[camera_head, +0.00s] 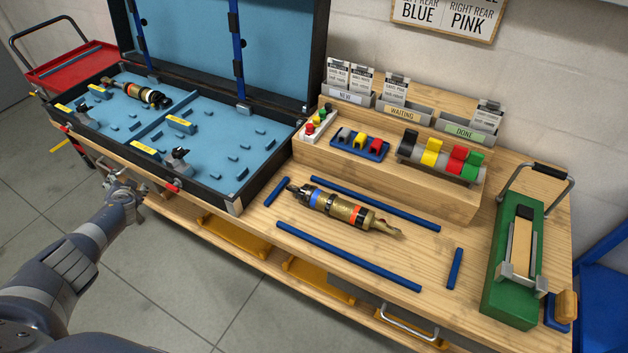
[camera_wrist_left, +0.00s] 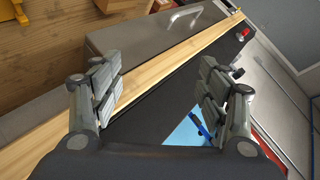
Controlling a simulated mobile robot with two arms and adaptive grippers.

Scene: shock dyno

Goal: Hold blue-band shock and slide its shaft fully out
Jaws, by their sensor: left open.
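A brass-coloured shock (camera_head: 343,210) with a blue band near its left end and an orange-red band further right lies on the wooden bench between several blue strips. Its thin end points right. My left gripper (camera_head: 128,187) is at the front edge of the bench beside the open case, well left of the shock and not touching it. In the left wrist view my left gripper (camera_wrist_left: 160,95) is open and empty, its fingers wide apart. The shock is not in the left wrist view. My right gripper is in neither view.
The open black case (camera_head: 236,203) with blue lining holds another shock (camera_head: 137,93). A green clamp fixture (camera_head: 515,265) stands at the right. A wooden stand (camera_head: 400,170) with coloured parts is behind the shock. A handled drawer front (camera_wrist_left: 135,50) shows below the bench.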

